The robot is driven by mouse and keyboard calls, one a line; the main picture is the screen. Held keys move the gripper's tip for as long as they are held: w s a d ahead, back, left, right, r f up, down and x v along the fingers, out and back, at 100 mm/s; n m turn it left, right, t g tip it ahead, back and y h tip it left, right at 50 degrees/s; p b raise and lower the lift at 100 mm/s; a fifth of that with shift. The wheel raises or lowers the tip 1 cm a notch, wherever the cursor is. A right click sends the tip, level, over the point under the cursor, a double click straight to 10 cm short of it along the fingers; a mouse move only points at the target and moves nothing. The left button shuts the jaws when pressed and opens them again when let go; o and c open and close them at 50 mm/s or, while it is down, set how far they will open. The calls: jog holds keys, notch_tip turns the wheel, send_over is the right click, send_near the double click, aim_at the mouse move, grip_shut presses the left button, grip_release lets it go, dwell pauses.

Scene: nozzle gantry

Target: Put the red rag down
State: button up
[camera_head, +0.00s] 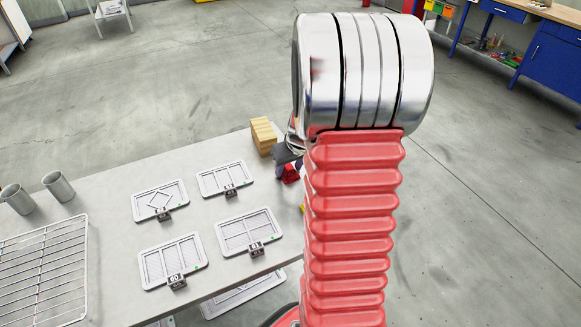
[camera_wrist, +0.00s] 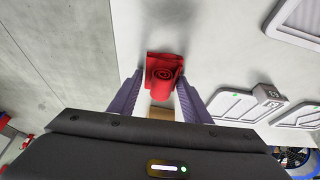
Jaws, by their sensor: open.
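The red rag (camera_wrist: 165,72) is rolled up, with its spiral end facing the wrist camera. It lies on the grey table (camera_wrist: 215,50), at the tips of my gripper's two purple fingers. My gripper (camera_wrist: 160,84) is open, with one finger on each side of the rag's near end; I cannot tell whether either finger touches it. In the head view, a small part of the rag (camera_head: 289,174) shows below my gripper (camera_head: 285,157) near the table's edge. My own red arm hides much of that area.
A wooden block (camera_head: 263,136) stands at the table's far corner, close to my gripper. Two grey cups (camera_head: 59,186) and a wire rack (camera_head: 42,275) are further left.

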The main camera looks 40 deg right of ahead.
jog(key=shift+s+a+f, duration=0.1)
jog(key=shift+a+f, duration=0.2)
jog(key=shift+a, duration=0.1)
jog(key=shift+r, duration=0.5)
jog(key=d+v, duration=0.1)
jog(key=v, duration=1)
jog(key=shift+a+r, duration=0.25)
jog(key=shift+r, duration=0.15)
jog(key=s+a+r+n, duration=0.1)
jog(key=a+r, duration=0.2)
jog(key=a, duration=0.5)
jog(key=s+a+r+n, duration=0.1)
jog(key=a+r, duration=0.2)
jog(key=a, duration=0.6)
jog(key=s+a+r+n+t+y, duration=0.1)
jog(key=s+a, duration=0.8)
jog(key=a, duration=0.4)
jog(key=shift+s+r, duration=0.25)
jog(key=shift+s, duration=0.1)
